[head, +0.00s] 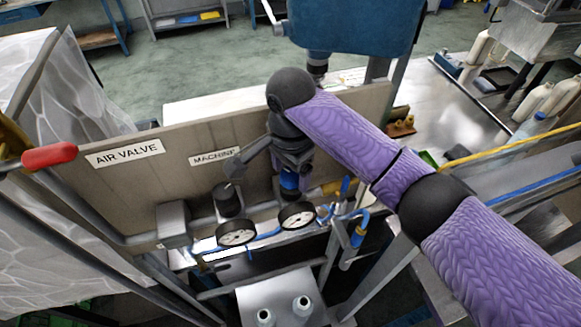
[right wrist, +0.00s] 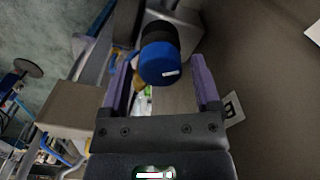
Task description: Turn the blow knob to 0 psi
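A knob with a blue cap (head: 290,183) and a black body is below my right gripper (head: 286,152) in the head view. In the right wrist view the blue knob (right wrist: 160,66) is in the gap between the two purple fingers. The fingers are spread wide, with space on both sides of the knob; neither visibly touches it. Two round white pressure gauges, left (head: 237,232) and right (head: 297,215), face up by the panel. A black knob (head: 228,199) stands behind the left gauge. The gauge readings are too small to tell. My left gripper is out of view.
A red lever handle (head: 50,156) is at the left. Blue hoses and pipes run around the gauges.

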